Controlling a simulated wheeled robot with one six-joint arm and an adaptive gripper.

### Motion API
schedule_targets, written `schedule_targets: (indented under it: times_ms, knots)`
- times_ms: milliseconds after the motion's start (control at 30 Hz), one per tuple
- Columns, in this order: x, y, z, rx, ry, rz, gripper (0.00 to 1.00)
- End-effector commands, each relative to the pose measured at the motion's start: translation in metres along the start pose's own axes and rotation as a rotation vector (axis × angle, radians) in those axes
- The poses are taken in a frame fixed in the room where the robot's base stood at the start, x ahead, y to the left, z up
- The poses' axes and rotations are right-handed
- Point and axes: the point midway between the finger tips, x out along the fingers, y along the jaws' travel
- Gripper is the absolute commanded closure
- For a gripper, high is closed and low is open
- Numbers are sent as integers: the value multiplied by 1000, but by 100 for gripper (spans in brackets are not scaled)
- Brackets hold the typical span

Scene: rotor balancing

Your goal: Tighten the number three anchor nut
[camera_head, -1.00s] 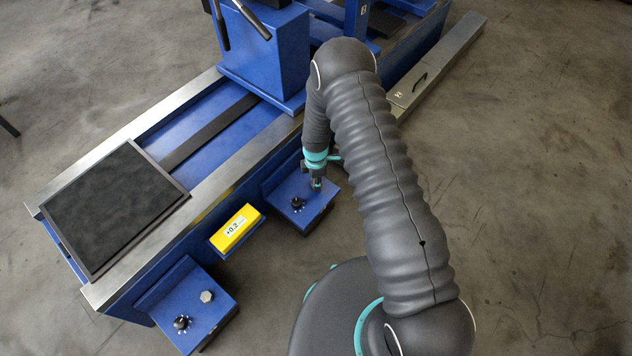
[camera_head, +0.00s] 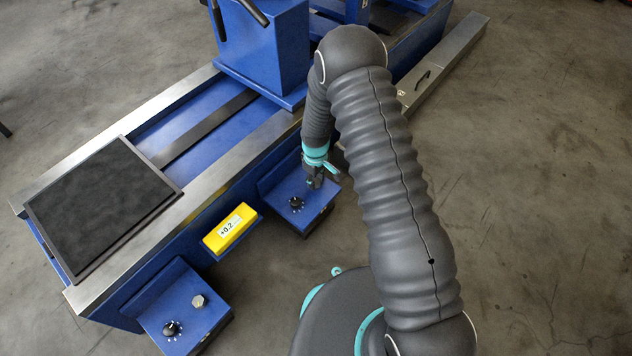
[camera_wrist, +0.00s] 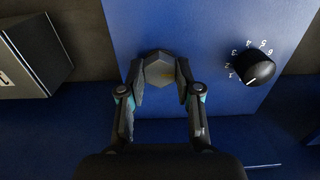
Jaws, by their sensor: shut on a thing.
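In the wrist view, a grey hex nut (camera_wrist: 160,70) sits on a blue plate (camera_wrist: 205,30) between the two fingers of my gripper (camera_wrist: 161,80). The fingers are shut on the nut's sides. In the head view my gripper (camera_head: 317,182) is over the right blue anchor block (camera_head: 318,215), hiding the nut there. A black dial (camera_wrist: 255,68) with white numbers stands right of the nut; its white mark is near 1. The dial also shows in the head view (camera_head: 296,203). No number naming the anchor is readable.
A yellow readout (camera_head: 230,228) showing +0.2 is fixed on the blue machine bed's side. A nearer blue anchor block carries another hex nut (camera_head: 198,300) and a dial (camera_head: 172,328). A dark square plate (camera_head: 100,205) lies on the bed's rails. The concrete floor on the right is clear.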

Motion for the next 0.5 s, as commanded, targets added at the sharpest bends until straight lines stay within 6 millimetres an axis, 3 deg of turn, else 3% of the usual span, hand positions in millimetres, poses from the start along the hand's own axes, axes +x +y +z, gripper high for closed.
schedule_targets:
  times_ms: [500]
  knots:
    - [2,0,-1,488,1,0,100]
